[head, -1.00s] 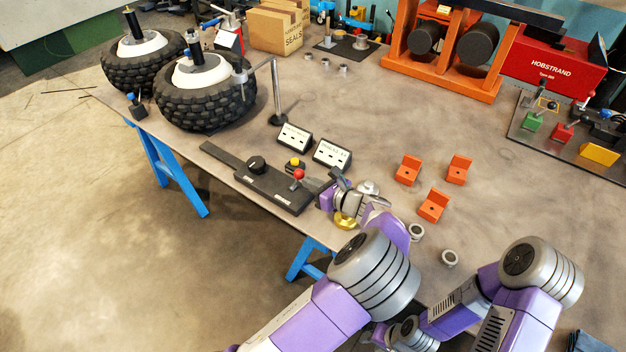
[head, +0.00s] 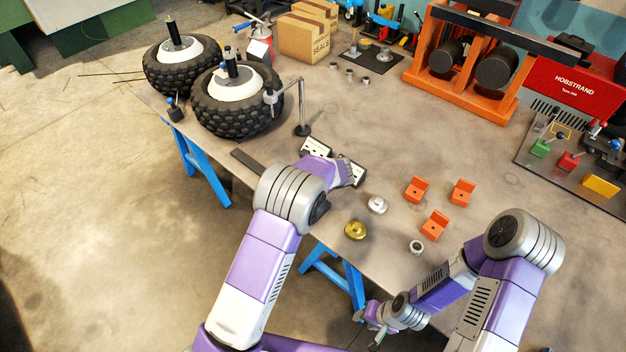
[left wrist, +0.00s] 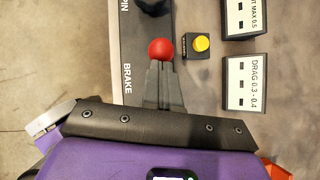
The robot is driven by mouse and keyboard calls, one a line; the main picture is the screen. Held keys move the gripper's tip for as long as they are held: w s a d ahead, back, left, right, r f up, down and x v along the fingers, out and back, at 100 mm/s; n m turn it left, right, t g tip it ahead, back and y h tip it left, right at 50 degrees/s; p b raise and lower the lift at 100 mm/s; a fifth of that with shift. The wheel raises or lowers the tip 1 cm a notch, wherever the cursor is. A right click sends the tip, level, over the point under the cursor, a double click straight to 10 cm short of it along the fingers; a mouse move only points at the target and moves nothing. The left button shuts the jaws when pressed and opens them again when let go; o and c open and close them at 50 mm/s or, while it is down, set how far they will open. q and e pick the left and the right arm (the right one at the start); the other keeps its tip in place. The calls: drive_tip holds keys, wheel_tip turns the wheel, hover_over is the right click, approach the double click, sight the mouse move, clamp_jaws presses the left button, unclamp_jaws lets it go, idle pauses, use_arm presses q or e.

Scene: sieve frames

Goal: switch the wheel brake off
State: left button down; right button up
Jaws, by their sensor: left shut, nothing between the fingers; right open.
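In the left wrist view the brake lever's red ball knob (left wrist: 161,48) stands on the grey control strip (left wrist: 131,35), beside the word BRAKE. My left gripper (left wrist: 160,68) is shut and empty, its fingertips right at the ball's near side; I cannot tell whether they touch. A black knob (left wrist: 154,5) sits further along, by the SPIN label. In the head view my left arm hides the lever and its hand; only the strip's far end (head: 247,162) shows. My right gripper (head: 376,328) is open and empty, low beyond the table's front edge.
A yellow button (left wrist: 202,43) and the DRAG label block (left wrist: 246,82) are close beside the lever. Two tyred wheels (head: 236,104) stand at the table's left. Orange brackets (head: 434,226), a brass piece (head: 355,230) and metal rings lie to the right.

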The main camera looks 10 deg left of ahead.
use_arm(q)
drive_tip(key=shift+w+a, duration=0.25)
drive_tip(key=shift+a, duration=0.1)
drive_tip(key=shift+a+p, duration=0.15)
drive_tip(key=shift+p, duration=0.15)
drive_tip(key=s+d+f+p+v, duration=0.1)
drive_tip(key=v, duration=1.2)
drive_tip(key=shift+d+f, duration=0.1)
drive_tip(key=shift+f, duration=0.05)
